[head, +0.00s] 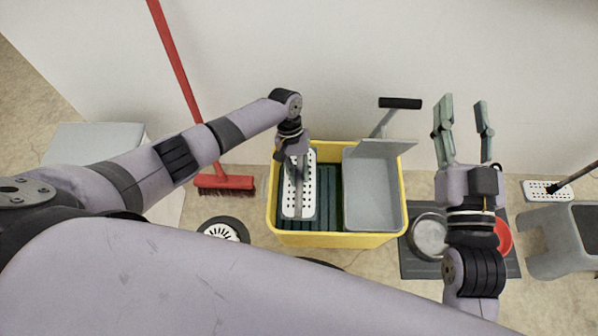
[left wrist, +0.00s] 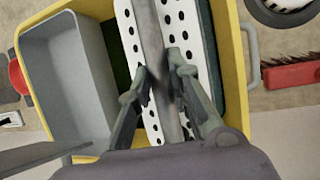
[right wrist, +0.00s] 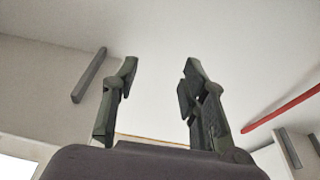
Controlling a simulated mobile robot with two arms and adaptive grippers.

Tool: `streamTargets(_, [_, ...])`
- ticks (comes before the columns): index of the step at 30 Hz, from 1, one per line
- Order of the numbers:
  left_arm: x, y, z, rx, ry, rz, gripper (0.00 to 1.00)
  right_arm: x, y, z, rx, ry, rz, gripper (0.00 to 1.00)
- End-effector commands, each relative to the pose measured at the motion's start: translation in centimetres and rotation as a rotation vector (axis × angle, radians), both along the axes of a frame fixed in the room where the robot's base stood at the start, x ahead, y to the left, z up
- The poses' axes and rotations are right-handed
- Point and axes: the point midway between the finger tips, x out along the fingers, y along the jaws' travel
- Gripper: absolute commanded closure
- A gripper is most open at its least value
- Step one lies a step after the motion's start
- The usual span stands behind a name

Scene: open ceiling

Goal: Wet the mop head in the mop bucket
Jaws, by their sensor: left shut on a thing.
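The yellow mop bucket (head: 335,240) stands on the floor against the wall, with a grey wringer tray (head: 370,195) in its right half. The mop head (head: 298,205), a white perforated plate, is over the left half of the bucket, within its rim. It also shows in the left wrist view (left wrist: 204,40). I cannot tell how deep it sits or whether it touches water. My left gripper (head: 297,163) is shut on the grey mop handle (left wrist: 152,30), just above the mop head. My right gripper (head: 463,108) is open and empty, raised right of the bucket.
A red broom (head: 225,182) leans on the wall at left. A round black-and-white item (head: 223,230) lies left of the bucket. A dark mat (head: 420,268) with a metal bowl (head: 428,237) and a red bowl (head: 504,238) lies right. A grey bin (head: 550,238) stands farther right.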

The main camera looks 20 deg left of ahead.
Motion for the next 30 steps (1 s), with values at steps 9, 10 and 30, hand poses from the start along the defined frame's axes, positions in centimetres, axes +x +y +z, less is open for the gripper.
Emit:
streamTargets(9, [0.0, 0.0, 0.8, -0.001, 0.0, 0.0, 1.0, 0.2, -0.4, -3.1, -0.045, 0.171, -0.011, 0.6])
streamTargets(10, [0.0, 0.0, 0.9, -0.001, 0.0, 0.0, 1.0, 0.2, -0.4, -3.4, -0.05, 0.187, -0.011, 0.6])
streamTargets(30, [0.0, -0.1, 2.3, -0.002, 0.0, 0.001, 1.0, -1.4, -1.8, -9.7, -0.136, 0.532, -0.033, 0.6])
